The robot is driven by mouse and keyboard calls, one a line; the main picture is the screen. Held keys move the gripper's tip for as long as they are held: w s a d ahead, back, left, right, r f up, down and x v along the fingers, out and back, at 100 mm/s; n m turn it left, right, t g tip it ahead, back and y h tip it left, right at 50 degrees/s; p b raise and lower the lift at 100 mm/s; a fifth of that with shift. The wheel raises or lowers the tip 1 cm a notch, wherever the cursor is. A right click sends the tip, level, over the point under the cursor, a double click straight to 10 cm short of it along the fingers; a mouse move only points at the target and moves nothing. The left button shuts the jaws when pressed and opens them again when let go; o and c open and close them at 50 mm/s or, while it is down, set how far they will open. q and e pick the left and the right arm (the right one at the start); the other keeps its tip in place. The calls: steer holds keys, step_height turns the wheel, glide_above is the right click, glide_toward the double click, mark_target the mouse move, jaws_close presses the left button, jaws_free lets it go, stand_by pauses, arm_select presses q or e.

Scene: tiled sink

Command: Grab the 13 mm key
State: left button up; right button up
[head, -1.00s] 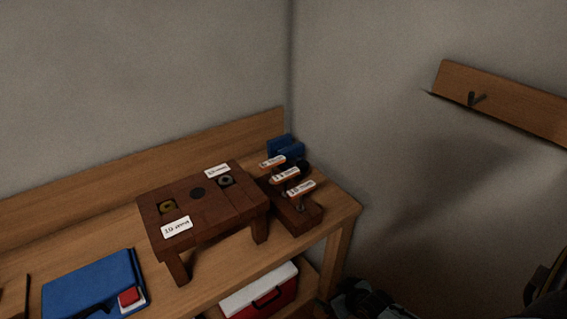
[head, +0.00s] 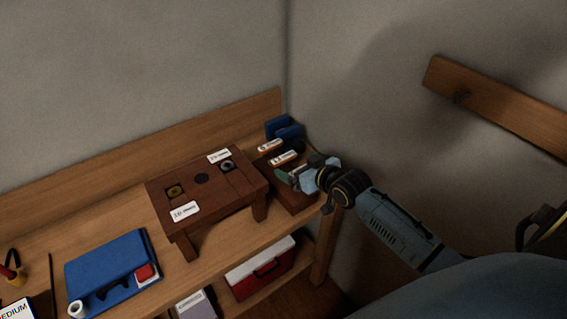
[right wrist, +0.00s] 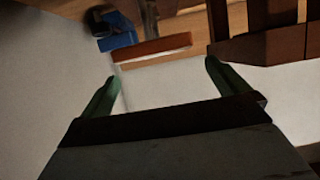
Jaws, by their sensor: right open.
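Several keys with white-and-orange tags stand in a dark wooden block (head: 297,200) at the right end of the bench. The back tag (head: 270,146) and the middle tag (head: 284,158) show clearly; the front one is mostly hidden by my right gripper. The tag print is too small to tell surely which is the 13 mm key. My right gripper (head: 293,178) is open at the front of the key block; I cannot tell if it touches a key. My left gripper is out of view.
A dark wooden stand (head: 205,198) with labelled sockets is left of the key block. Blue items (head: 283,128) stand behind the keys. A blue case (head: 108,268) lies farther left, and a red-and-white box (head: 262,268) sits below. Walls close the corner.

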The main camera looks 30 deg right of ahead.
mark_target(285, 158)
steer(key=shift+x, duration=3.1)
steer(key=c, duration=1)
